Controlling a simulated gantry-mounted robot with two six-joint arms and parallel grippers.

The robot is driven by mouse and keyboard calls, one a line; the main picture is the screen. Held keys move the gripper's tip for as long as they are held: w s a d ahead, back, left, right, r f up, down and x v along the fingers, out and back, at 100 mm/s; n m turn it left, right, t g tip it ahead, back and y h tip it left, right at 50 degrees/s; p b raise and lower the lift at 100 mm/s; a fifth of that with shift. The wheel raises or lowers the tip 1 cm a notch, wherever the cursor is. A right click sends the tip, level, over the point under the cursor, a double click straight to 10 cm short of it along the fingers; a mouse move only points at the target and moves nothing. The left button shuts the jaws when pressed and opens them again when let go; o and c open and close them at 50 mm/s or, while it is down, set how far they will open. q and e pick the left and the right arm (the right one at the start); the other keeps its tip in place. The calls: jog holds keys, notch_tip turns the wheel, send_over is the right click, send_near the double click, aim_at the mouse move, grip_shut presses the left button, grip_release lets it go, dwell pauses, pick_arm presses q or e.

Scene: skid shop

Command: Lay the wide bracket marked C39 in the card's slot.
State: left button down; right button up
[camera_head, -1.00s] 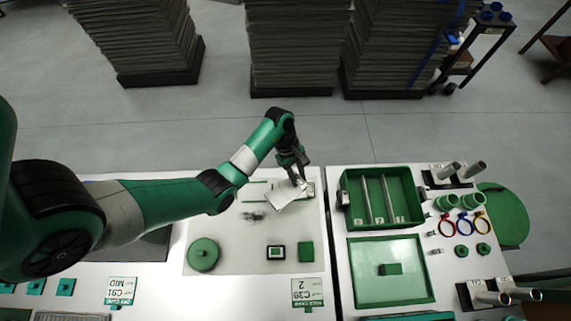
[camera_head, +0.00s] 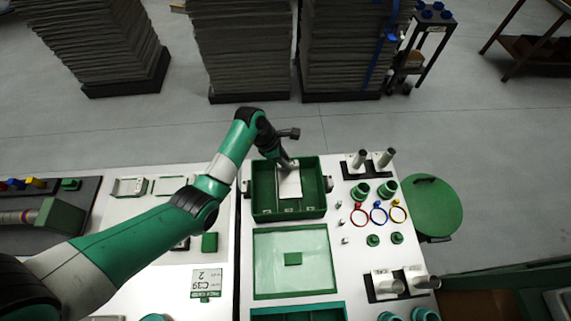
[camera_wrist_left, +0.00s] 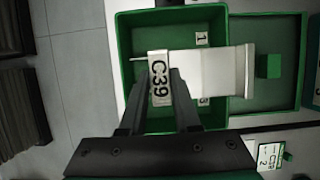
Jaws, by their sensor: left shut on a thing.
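The wide bracket, a white piece with a label reading C39, is in the jaws of my left gripper (camera_head: 286,164). The bracket (camera_head: 290,185) is over the middle of the green slotted crate (camera_head: 258,200); I cannot tell how far it is above the floor of the crate. In the left wrist view the gripper's fingers (camera_wrist_left: 172,95) are shut on the labelled end of the bracket (camera_wrist_left: 215,72), which lies across the crate (camera_wrist_left: 135,22) and hides much of the slots. A white card (camera_head: 207,282) reading C39 and 2 stands on the left bench. My right gripper is out of view.
A green tray (camera_head: 268,285) with a small green block (camera_head: 293,259) adjoins the crate's near side. Coloured rings (camera_head: 378,213), green cups (camera_head: 361,191) and metal posts (camera_head: 360,158) are to its right. A round green stool (camera_head: 432,207) stands beyond the bench's right edge.

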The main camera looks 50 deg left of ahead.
pick_arm(q)
jog(key=shift+s+a+f+b, duration=0.1)
jog(key=shift+a+f+b, duration=0.1)
jog(key=shift+f+b, duration=0.1)
notch_tip(320, 180, down, 4)
jog(key=b, duration=0.5)
jog(key=shift+d+f, duration=0.1)
jog(key=shift+f, duration=0.1)
jog(key=shift+f+b, duration=1.75)
jog(key=shift+f, duration=1.05)
jog(key=shift+p, duration=0.7)
jog(key=shift+f, duration=0.25)
jog(key=shift+f, duration=0.2)
jog(key=shift+f+b, duration=0.6)
jog(key=shift+f, duration=0.6)
